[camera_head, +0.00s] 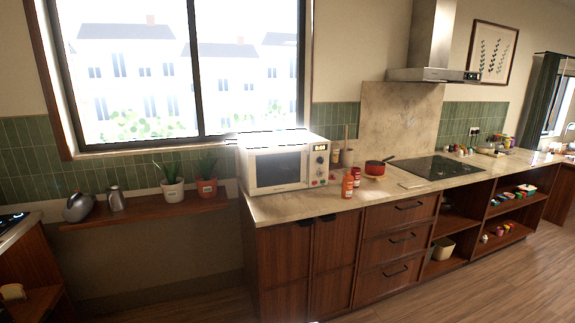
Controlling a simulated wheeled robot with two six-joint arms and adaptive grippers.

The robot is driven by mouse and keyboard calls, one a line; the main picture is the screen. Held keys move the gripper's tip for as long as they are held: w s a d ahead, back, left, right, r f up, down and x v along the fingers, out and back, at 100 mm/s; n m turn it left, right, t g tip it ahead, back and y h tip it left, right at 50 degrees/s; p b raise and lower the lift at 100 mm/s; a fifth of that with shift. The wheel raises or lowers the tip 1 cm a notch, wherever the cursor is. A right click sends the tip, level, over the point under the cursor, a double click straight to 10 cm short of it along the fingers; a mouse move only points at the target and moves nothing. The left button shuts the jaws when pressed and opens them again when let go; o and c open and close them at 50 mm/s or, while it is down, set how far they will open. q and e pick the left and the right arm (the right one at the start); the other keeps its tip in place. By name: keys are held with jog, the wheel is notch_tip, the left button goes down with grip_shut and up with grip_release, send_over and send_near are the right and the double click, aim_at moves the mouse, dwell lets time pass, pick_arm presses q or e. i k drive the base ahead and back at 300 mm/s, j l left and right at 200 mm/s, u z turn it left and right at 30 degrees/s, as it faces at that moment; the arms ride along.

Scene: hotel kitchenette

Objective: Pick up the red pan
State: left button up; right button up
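The red pan (374,168) sits on the stone counter (330,205), to the right of the white microwave and left of the black cooktop. Its dark handle points to the right and slightly back. It seems to rest on a small wooden-coloured trivet or board; this is too small to tell for sure.
Two orange-red jars (347,187) stand just left of the pan. A white microwave (275,162) stands at the counter's left end. A black cooktop (439,167) lies right of the pan, under a range hood (433,74). Open floor (480,285) lies in front of the cabinets.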

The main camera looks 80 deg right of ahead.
aim_at(376, 168)
jog(key=z, duration=3.5)
jog(key=i+u, duration=0.1)
jog(key=u, duration=0.2)
jog(key=i+l+u, duration=0.1)
jog(key=u, duration=0.2)
jog(key=i+l+u, duration=0.1)
jog(key=i+l, duration=0.3)
jog(key=l, duration=0.25)
jog(key=i+l+u, duration=0.15)
jog(key=i+l, duration=0.25)
jog(key=l, duration=0.3)
jog(key=i+l+u, duration=0.15)
jog(key=l, duration=0.2)
jog(key=i+l+u, duration=0.1)
jog(key=i+l, duration=0.15)
jog(key=l, duration=0.15)
jog(key=i+l, duration=0.15)
jog(key=l, duration=0.2)
jog(key=i+l+u, duration=0.15)
jog(key=l, duration=0.25)
